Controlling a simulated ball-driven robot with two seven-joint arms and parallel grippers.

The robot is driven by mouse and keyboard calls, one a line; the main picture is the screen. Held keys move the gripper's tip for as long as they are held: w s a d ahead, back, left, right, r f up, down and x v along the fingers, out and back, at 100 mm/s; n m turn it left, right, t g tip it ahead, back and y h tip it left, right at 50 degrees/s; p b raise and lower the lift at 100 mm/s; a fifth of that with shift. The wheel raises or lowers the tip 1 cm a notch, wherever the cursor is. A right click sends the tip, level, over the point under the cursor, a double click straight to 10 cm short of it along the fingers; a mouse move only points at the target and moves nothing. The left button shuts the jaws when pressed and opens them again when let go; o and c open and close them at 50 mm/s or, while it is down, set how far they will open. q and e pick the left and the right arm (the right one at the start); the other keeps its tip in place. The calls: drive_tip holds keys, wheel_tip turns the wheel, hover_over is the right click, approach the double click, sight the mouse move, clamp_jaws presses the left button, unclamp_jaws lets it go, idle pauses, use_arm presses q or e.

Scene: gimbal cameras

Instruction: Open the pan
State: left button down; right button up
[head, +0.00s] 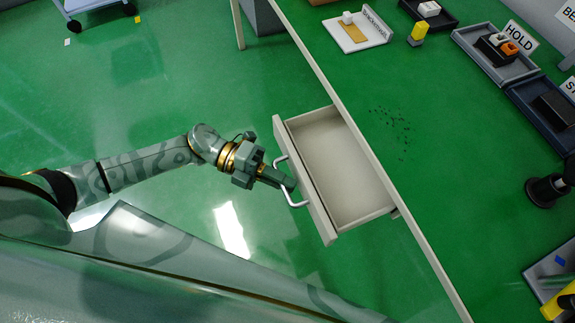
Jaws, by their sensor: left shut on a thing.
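A pale drawer (307,185) sticks out from under the edge of the green-topped bench. Its inside looks empty. A white bar handle (298,204) is on its front panel. My left gripper (286,182) is shut on the handle, near its middle, and reaches it from the left. The fingers hide part of the bar. No cooking pan shows; the drawer is the only thing of that shape that stands open. My right gripper is not in view.
The bench top (440,210) is clear near the drawer, apart from dark specks (392,130). Trays, one beside a HOLD sign (519,38), stand at the far right. A yellow-topped block (418,32) and a white tray (377,40) are at the back. A blue cart (85,5) stands at top left.

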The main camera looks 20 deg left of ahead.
use_arm(q)
drive_tip(key=c, duration=1.8)
unclamp_jaws()
drive_tip(key=shift+o, duration=0.2)
drive_tip(key=a+r, duration=0.2)
drive_tip(key=a, duration=1.4)
drive_tip(key=shift+r, duration=0.15)
drive_tip(key=shift+w, duration=0.1)
